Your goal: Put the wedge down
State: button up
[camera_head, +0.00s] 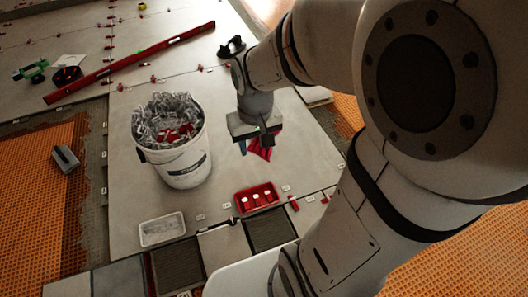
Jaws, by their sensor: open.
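My gripper (262,142) points down over the large pale tile, right of the bucket, with its jaws open. A crumpled-looking red piece (261,152) shows just beneath and behind it, partly hidden by the gripper. I cannot tell whether it is a wedge or a cloth, or whether the gripper touches it. No wedge is clearly seen in the jaws. A small red wedge-like piece (294,204) lies at the tile's near right edge.
A white bucket (185,170) full of clear clips and red pieces stands left of my gripper. A red tray (257,212) and a pale shallow tray (162,243) lie nearer. A long red level (130,63) and a green tool (32,71) lie at the back left. Tile between is bare.

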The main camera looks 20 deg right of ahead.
jog(key=s+r, duration=0.2)
jog(key=s, duration=0.4)
jog(key=shift+r, duration=0.4)
jog(key=shift+c, duration=0.4)
